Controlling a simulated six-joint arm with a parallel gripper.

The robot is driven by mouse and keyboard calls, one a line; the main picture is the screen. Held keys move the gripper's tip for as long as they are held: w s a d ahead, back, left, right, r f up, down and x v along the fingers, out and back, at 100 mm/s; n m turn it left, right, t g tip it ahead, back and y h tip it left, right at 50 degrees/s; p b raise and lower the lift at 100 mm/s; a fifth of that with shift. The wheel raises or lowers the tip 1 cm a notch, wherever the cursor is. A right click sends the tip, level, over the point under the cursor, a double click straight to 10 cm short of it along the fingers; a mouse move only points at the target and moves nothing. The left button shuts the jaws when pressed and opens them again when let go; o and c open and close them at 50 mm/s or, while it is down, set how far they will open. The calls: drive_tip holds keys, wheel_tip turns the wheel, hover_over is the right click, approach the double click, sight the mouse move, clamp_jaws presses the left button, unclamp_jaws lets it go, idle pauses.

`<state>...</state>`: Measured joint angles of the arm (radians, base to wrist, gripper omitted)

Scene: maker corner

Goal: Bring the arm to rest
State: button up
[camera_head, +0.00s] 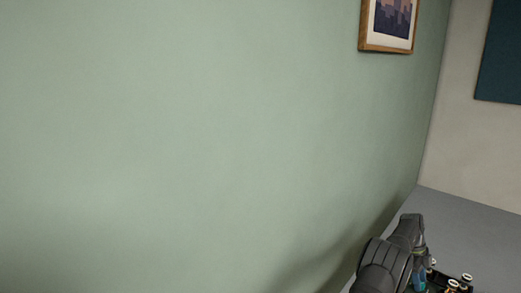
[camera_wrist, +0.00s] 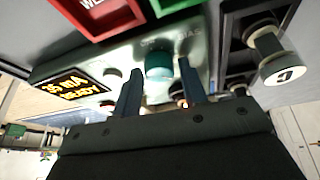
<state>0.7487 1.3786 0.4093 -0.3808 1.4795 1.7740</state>
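Beyond the fingers is a pale grey device panel (camera_wrist: 118,58). A round teal knob or button (camera_wrist: 159,66) on it appears between the fingers; I cannot tell how far it is from them. In the head view, part of my dark arm shows at the lower right, and I cannot make out the fingers there.
In the wrist view, the panel carries a lit orange display (camera_wrist: 72,88), and red (camera_wrist: 98,14) and green (camera_wrist: 172,5) pieces are above it. A dark post with a pale numbered cap (camera_wrist: 281,68) stands at right. In the head view, a green wall (camera_head: 200,130) is close to my arm.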

drive_tip(key=shift+r, duration=0.15)
drive_tip(key=v, duration=1.2)
drive_tip(key=x, duration=1.2)
drive_tip(key=shift+s+f, duration=0.1)
drive_tip(key=shift+f, duration=0.25)
drive_tip(key=shift+r+n, duration=0.25)
drive_tip(key=shift+n, duration=0.05)
drive_tip(key=n+t+h, duration=0.1)
drive_tip(key=n, duration=0.2)
drive_tip(key=shift+a+n, duration=0.1)
drive_tip(key=shift+n, duration=0.2)
drive_tip(key=n+t, duration=0.1)
drive_tip(key=n, duration=0.2)
drive_tip(key=n+t+h, duration=0.1)
drive_tip(key=n, duration=0.2)
drive_tip(key=shift+s, duration=0.2)
drive_tip(key=n+t, duration=0.2)
drive_tip(key=n, duration=0.3)
drive_tip(key=shift+s+a, duration=0.1)
drive_tip(key=shift+s+n+t+y, duration=0.1)
drive_tip(key=shift+n+t+y, duration=0.35)
drive_tip(key=shift+n, duration=1)
drive_tip(key=shift+s+n+t+y, duration=0.1)
drive_tip(key=shift+n+t, duration=0.65)
drive_tip(key=shift+n, duration=0.7)
drive_tip(key=shift+n, duration=0.3)
